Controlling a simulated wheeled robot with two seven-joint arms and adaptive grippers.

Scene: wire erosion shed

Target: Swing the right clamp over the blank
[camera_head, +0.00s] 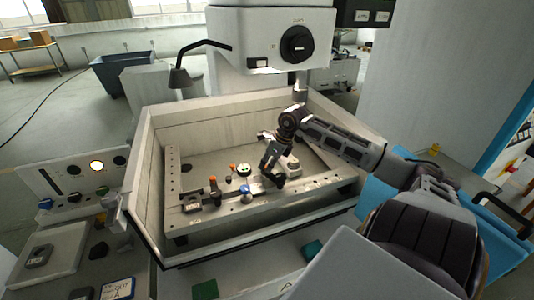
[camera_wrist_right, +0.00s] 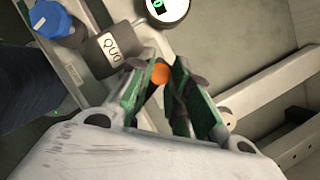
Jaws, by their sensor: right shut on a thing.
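My right gripper (camera_head: 272,176) reaches down into the machine's tank from the right. In the right wrist view its green-padded fingertips (camera_wrist_right: 157,78) are closed on a round orange knob (camera_wrist_right: 160,73), which I take for the right clamp's handle. A dark labelled block (camera_wrist_right: 116,45) lies just beyond the fingers; I cannot tell whether it is the clamp's arm or the blank. In the head view the gripper hides most of this clamp. Another orange-topped clamp (camera_head: 213,184) stands upright on the left of the frame. My left gripper is not seen.
A blue knob (camera_head: 246,189) and a round gauge with a green display (camera_head: 244,170) stand close left of my right gripper. Tank walls (camera_head: 148,180) surround the frame. The machine head (camera_head: 270,38) hangs above. A control panel (camera_head: 70,183) is at left.

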